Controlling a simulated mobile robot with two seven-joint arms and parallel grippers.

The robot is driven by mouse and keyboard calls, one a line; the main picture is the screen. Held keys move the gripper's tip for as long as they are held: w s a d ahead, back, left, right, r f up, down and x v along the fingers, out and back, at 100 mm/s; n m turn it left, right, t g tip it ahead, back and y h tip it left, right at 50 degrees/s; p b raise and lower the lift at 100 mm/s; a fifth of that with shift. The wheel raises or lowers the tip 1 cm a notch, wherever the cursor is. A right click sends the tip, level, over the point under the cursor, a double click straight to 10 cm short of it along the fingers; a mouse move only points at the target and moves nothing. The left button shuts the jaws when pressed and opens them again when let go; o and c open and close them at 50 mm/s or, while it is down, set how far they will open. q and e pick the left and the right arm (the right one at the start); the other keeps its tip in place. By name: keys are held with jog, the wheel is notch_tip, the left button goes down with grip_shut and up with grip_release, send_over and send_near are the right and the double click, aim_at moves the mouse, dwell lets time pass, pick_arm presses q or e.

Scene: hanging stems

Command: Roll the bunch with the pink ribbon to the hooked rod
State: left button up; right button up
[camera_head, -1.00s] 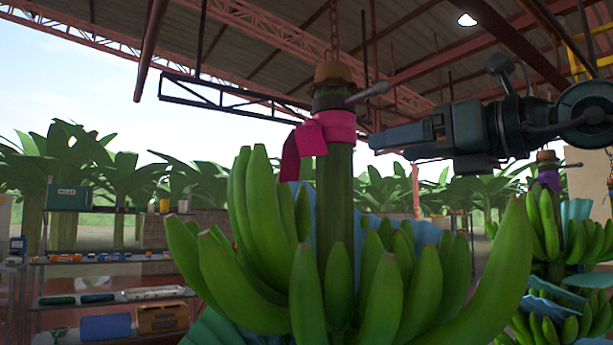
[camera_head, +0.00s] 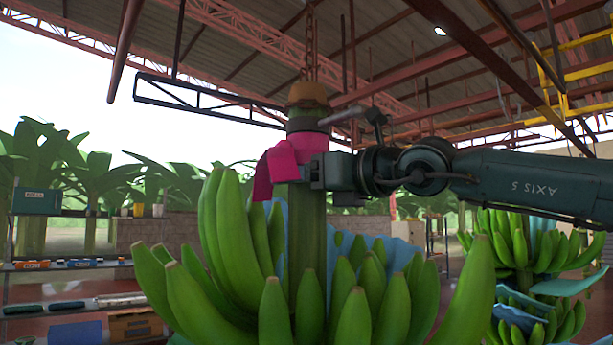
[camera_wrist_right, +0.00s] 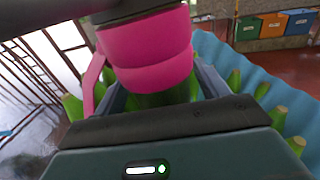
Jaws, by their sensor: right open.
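A large bunch of green bananas (camera_head: 230,240) hangs upright in the middle of the head view. A pink ribbon (camera_head: 285,163) is tied round its stem (camera_head: 308,225), below a dark collar with a short grey handle (camera_head: 345,114). My right gripper (camera_head: 312,172) reaches in from the right and is at the stem at ribbon height. In the right wrist view its open fingers (camera_wrist_right: 158,88) lie on both sides of the stem, just below the pink ribbon (camera_wrist_right: 148,50). I cannot tell whether they touch it. I cannot make out the hooked rod for certain. My left gripper is not in view.
Another green bunch (camera_head: 520,240) hangs at the right, with blue sheets (camera_head: 520,315) below it. A chain (camera_head: 309,60) runs up from the stem's brown cap. Shelves (camera_head: 70,265) stand at the left. Coloured bins (camera_wrist_right: 273,25) show in the right wrist view.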

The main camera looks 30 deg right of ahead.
jog(key=c, duration=1.3)
